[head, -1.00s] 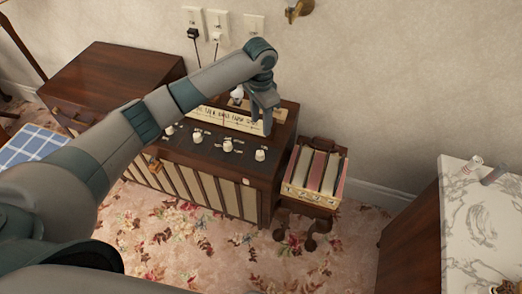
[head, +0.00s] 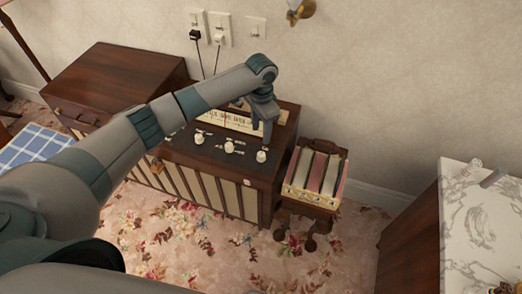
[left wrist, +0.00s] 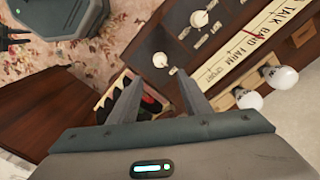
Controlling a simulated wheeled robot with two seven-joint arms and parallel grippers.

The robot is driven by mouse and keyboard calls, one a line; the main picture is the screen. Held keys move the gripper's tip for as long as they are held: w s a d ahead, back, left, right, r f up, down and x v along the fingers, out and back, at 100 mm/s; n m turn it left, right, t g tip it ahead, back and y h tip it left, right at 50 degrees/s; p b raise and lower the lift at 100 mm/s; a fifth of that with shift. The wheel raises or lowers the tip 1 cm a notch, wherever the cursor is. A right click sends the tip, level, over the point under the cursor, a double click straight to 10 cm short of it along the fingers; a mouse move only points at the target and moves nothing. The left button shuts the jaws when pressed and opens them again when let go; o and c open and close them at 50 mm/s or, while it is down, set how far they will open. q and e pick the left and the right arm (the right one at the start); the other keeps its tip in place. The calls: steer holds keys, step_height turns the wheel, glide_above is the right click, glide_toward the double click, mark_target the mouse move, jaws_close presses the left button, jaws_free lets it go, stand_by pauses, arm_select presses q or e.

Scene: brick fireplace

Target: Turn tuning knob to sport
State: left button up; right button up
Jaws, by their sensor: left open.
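The wooden radio cabinet (head: 225,165) stands against the wall with a pale lettered dial strip (head: 226,121) and several white knobs on its dark panel. The rightmost knob (head: 261,156) is just in front of my left gripper (head: 262,134), which points down above the panel. The middle knob (head: 228,147) and another knob (head: 199,138) sit to its left. In the left wrist view, the fingers are open and empty, with a white knob (left wrist: 160,60) just beyond the fingertips, apart from them. The dial strip (left wrist: 245,45) there reads TALK, BAND, FARM, SPORT.
A small stand with books (head: 315,172) is right of the radio. A wooden cabinet (head: 115,80) is on the left. A marble-topped table (head: 480,225) is at the right. Two white bulb-like shapes (left wrist: 280,77) stand behind the dial. Flowered carpet lies in front.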

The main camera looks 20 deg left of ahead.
mark_target(261, 154)
arm_select(q)
step_height(261, 154, down, 13)
steer(key=shift+r+p, duration=0.2)
steer(key=shift+p, duration=0.7)
steer(key=c, duration=1)
